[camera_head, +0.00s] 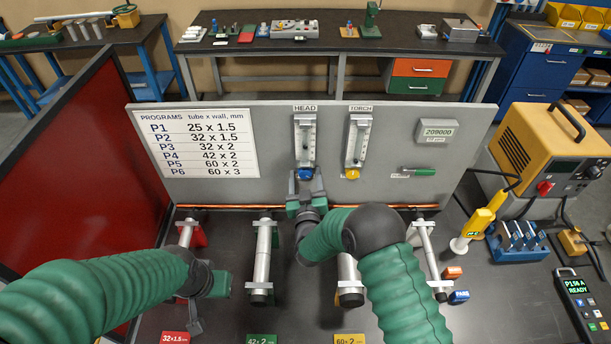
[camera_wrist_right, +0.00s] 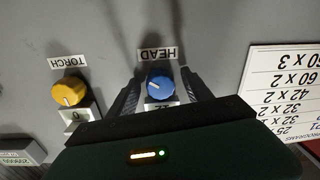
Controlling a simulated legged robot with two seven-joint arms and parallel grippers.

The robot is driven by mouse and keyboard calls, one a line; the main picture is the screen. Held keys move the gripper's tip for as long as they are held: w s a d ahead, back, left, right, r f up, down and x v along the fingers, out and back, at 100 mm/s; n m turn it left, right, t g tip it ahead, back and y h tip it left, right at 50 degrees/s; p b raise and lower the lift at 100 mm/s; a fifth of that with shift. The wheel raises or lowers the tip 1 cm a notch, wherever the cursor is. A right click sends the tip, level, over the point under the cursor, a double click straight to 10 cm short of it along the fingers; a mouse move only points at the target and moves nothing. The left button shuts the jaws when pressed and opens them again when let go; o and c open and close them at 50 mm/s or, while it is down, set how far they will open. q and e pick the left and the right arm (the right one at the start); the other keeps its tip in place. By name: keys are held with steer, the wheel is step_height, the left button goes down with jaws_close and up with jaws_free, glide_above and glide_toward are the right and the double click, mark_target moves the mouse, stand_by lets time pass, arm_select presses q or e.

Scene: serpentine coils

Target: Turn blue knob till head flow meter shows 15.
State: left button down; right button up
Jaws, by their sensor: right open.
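The blue knob (camera_head: 305,174) sits at the foot of the HEAD flow meter (camera_head: 306,140), a clear upright tube on the grey panel. The meter's reading is too small to tell. My right gripper (camera_head: 307,185) is open just in front of the knob. In the right wrist view the blue knob (camera_wrist_right: 160,84) shows between the two open fingers (camera_wrist_right: 160,92), with no clear contact. A number label beside the knob is partly hidden by the gripper body. My left gripper (camera_head: 197,310) hangs low at the left over the bench; its jaws are unclear.
The TORCH flow meter (camera_head: 357,142) with its yellow knob (camera_head: 352,174) stands just right of the HEAD meter. A green-handled valve (camera_head: 420,172) is further right. Several metal tubes in holders and a copper-coloured rod (camera_head: 250,207) lie below the panel.

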steer(key=shift+w+f, duration=0.1)
steer(key=c, duration=0.5)
jaws_close()
steer(key=shift+f+m+b, duration=0.15)
steer(key=shift+m+b, duration=0.25)
steer(key=shift+b, duration=0.2)
steer(key=m+b, duration=0.4)
steer(key=b, duration=0.2)
steer(key=shift+a+f+m, duration=0.1)
steer(key=shift+a+m, duration=0.05)
steer(key=shift+m, duration=0.15)
steer(key=shift+m+b, duration=0.9)
steer(key=shift+b, duration=0.1)
steer(key=shift+r, duration=0.2)
